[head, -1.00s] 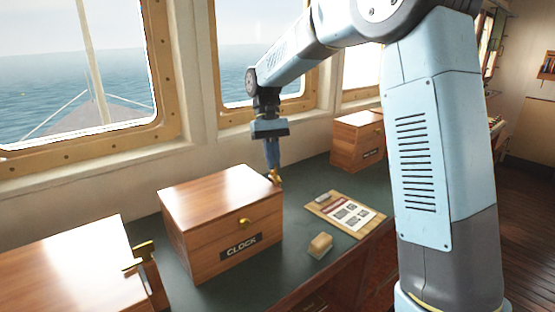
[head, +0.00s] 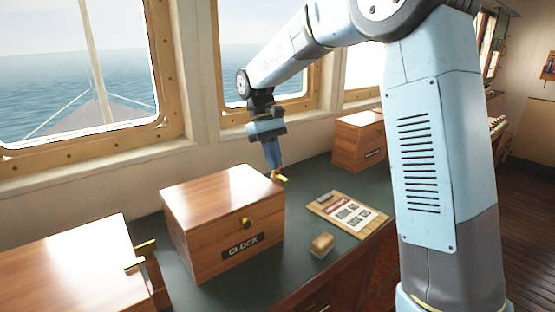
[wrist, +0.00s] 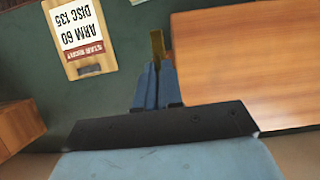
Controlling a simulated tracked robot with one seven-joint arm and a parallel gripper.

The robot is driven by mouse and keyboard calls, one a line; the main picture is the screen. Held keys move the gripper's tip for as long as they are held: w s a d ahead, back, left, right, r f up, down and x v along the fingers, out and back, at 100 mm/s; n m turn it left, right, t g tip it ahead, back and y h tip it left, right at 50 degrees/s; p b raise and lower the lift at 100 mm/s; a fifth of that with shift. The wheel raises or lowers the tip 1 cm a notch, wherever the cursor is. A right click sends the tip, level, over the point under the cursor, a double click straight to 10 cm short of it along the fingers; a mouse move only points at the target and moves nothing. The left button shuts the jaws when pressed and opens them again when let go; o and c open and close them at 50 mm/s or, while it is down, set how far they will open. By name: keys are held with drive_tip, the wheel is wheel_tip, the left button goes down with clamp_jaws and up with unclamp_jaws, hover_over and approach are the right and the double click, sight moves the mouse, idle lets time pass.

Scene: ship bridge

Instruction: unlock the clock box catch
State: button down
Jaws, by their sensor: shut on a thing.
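The clock box (head: 215,195) is a wooden box with a dark "CLOCK" label on its front and its lid down. My gripper (head: 276,174) is shut on a small brass piece (head: 281,179), just beyond the box's right rear side. In the wrist view the brass piece (wrist: 157,46) sticks out from the closed fingertips (wrist: 158,68), beside the edge of the box (wrist: 245,50). I cannot tell whether the piece touches the box. The front catch is not visible in the wrist view.
A clipboard (head: 346,212) with a printed card and a small wooden block (head: 321,244) lie right of the box on the green top. Another wooden box (head: 358,140) stands behind. A wooden box (head: 70,265) with a brass fitting (head: 143,252) is at left.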

drive_tip(key=shift+d, duration=0.1)
drive_tip(key=c, duration=1.3)
unclamp_jaws()
drive_tip(key=v, duration=1.3)
drive_tip(key=shift+w+r, duration=0.2)
drive_tip(key=shift+r, duration=0.1)
